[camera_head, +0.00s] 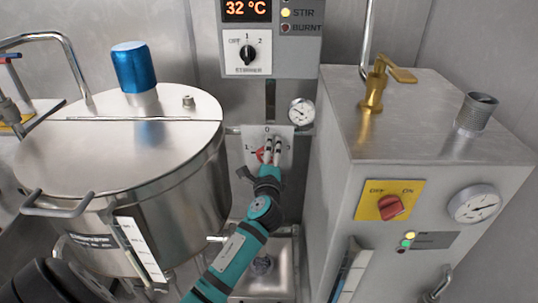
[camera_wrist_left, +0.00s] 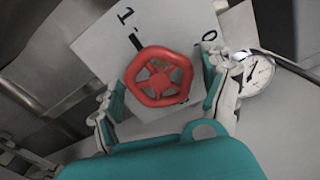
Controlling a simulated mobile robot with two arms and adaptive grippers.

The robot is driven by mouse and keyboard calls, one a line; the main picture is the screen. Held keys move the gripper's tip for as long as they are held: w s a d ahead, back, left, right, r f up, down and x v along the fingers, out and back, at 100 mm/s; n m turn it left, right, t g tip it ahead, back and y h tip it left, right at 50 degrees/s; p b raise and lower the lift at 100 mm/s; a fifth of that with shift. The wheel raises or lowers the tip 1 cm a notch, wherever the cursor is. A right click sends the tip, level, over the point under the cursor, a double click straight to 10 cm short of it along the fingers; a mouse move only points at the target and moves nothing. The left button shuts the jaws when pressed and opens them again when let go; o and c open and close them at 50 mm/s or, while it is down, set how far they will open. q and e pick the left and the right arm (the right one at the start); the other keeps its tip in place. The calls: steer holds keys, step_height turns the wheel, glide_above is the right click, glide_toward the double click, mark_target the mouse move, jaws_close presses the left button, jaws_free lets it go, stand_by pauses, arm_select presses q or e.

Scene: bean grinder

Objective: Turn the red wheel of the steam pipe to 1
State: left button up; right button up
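The red wheel (camera_wrist_left: 160,76) sits on a white plate (camera_wrist_left: 92,45), with a "1" and a "0" printed on it. A short black mark lies between the wheel's rim and the "1"; I cannot tell whether it belongs to the wheel. In the head view the wheel (camera_head: 260,155) is mostly hidden behind my left gripper (camera_head: 271,147). In the left wrist view the fingers are apart, one on each side of the wheel, with small gaps seeming to show. My right gripper is not in view.
A round gauge (camera_head: 301,111) is close to the right of the plate. A large steel pot (camera_head: 120,150) stands at left. A steel box (camera_head: 430,130) with a red knob (camera_head: 391,207) stands at right. A control panel (camera_head: 270,40) is above.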

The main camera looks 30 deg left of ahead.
arm_select(q)
steer(key=v, duration=1.2)
stand_by(0.4)
